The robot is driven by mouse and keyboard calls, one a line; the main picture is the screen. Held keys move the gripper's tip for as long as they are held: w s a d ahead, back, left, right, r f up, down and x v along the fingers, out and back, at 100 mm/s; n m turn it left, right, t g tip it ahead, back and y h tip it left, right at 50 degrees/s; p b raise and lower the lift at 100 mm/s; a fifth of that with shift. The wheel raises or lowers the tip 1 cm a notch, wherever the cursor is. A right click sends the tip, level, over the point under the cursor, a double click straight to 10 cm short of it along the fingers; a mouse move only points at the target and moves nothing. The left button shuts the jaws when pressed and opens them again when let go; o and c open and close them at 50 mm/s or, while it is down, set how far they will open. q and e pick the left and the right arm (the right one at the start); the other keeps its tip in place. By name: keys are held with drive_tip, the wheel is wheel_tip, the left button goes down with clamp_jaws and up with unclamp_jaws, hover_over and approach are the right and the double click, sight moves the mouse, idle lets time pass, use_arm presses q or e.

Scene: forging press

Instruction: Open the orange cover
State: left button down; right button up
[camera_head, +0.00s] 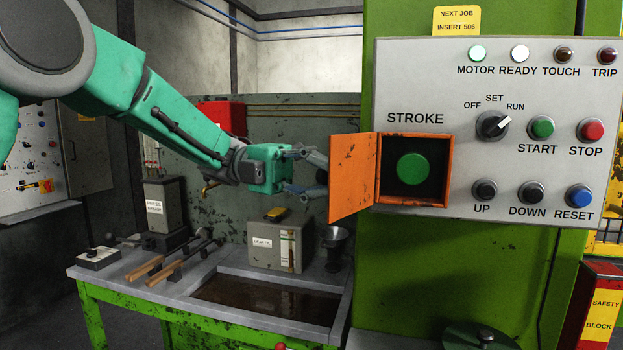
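The orange cover (353,176) stands swung out to the left of its orange frame on the grey control panel (450,75), under the word STROKE. The box behind it is exposed, with a large green button (411,169) inside. My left gripper (318,174) is just left of the cover, at its outer side. Its fingers are spread apart, and their tips lie close to or behind the cover's left edge. I cannot tell whether they touch it. Nothing shows between the fingers. My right gripper is out of view.
The panel carries a selector knob (493,125), several push buttons and lamps right of the cover. Below my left arm, a green bench (110,270) holds a grey box (280,242), wooden-handled tools and a dark tray. A red safety block (600,310) stands at lower right.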

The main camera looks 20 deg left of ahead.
use_arm(q)
drive_tip(key=shift+w, duration=0.15)
drive_tip(key=c, duration=1.5)
unclamp_jaws()
drive_tip(key=shift+d, duration=0.1)
drive_tip(key=shift+o, duration=0.9)
drive_tip(key=shift+w+d+f, duration=0.15)
drive_tip(key=shift+w+d, duration=0.2)
drive_tip(key=shift+w, duration=0.1)
drive_tip(key=shift+s, duration=0.15)
drive_tip(key=shift+s+a, duration=0.1)
drive_tip(key=shift+a, duration=0.15)
drive_tip(key=w+v, duration=0.1)
drive_tip(key=v, duration=1)
drive_tip(key=shift+a, duration=0.2)
drive_tip(key=shift+f, duration=0.15)
